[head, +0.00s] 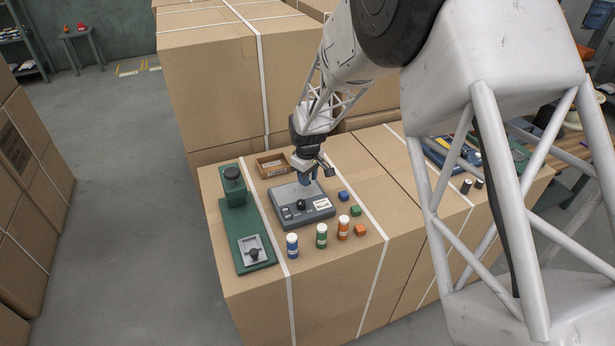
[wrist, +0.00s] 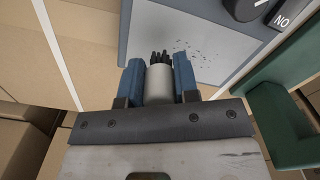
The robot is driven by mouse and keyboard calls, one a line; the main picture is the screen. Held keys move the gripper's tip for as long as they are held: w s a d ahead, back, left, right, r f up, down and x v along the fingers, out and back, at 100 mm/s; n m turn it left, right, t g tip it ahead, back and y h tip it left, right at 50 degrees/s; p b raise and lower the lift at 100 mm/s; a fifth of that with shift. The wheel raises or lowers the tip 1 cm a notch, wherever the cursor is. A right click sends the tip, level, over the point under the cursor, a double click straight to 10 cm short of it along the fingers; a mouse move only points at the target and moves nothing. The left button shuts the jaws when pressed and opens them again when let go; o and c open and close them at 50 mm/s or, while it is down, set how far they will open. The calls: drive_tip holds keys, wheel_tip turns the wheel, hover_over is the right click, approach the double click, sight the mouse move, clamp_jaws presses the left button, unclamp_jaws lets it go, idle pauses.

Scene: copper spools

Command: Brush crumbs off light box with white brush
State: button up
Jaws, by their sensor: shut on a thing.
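The light box (head: 306,212) is a low grey device with a dark knob and a pale top plate, standing on a carton. Its plate (wrist: 215,30) fills the top of the wrist view. Small dark crumbs (wrist: 205,57) lie scattered there, to the right of the bristles. My gripper (head: 312,179) is low over the light box. In the wrist view its blue fingers (wrist: 158,80) are shut on the white brush (wrist: 159,88), a pale cylinder with dark bristles (wrist: 160,57) pointing at the plate. I cannot tell whether the bristles touch it. The brush is mostly hidden in the head view.
A green stand (head: 240,220) with black knobs is left of the light box. Several white-capped bottles (head: 321,236) and coloured cubes (head: 355,210) stand in front and to the right. Tall cartons (head: 210,75) rise behind.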

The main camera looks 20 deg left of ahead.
sight(286, 195)
drive_tip(key=shift+f, duration=1.1)
idle(0.8)
drive_tip(key=shift+s+a, duration=0.1)
drive_tip(key=shift+s+a+r, duration=0.1)
drive_tip(key=shift+s+a, duration=1.1)
drive_tip(key=shift+a, duration=0.1)
drive_tip(key=shift+s+a+f, duration=0.2)
drive_tip(key=shift+s+a, duration=1.05)
drive_tip(key=shift+s, duration=0.1)
drive_tip(key=shift+r, duration=0.1)
